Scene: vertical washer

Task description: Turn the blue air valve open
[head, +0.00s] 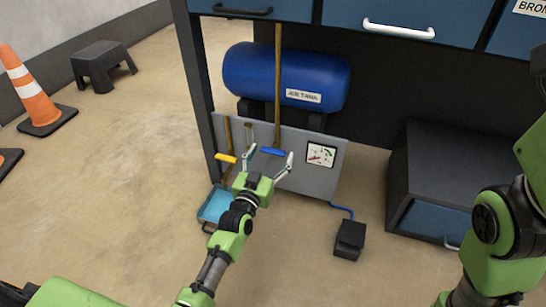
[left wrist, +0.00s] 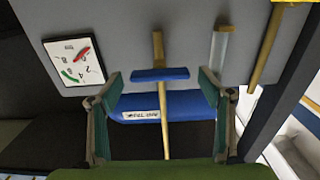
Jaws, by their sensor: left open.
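The blue air valve handle (head: 271,151) lies crosswise on a thin brown pipe, in front of the grey panel (head: 318,180). In the left wrist view the blue handle (left wrist: 160,75) shows between my fingers, at right angles to the pipe (left wrist: 158,45). My left gripper (head: 269,158) is open and empty, with its fingers spread on either side of the handle. In the left wrist view the gripper (left wrist: 160,82) has visible gaps at both handle ends. I cannot tell how far the fingertips are from the panel. My right gripper is not in view.
A yellow valve handle (head: 225,158) sits left of my gripper. A gauge plate (head: 321,154) is on the panel's right. The blue air tank (head: 285,75) lies behind. A blue tray (head: 214,204) and black pedal (head: 349,239) are on the floor. Open floor lies left.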

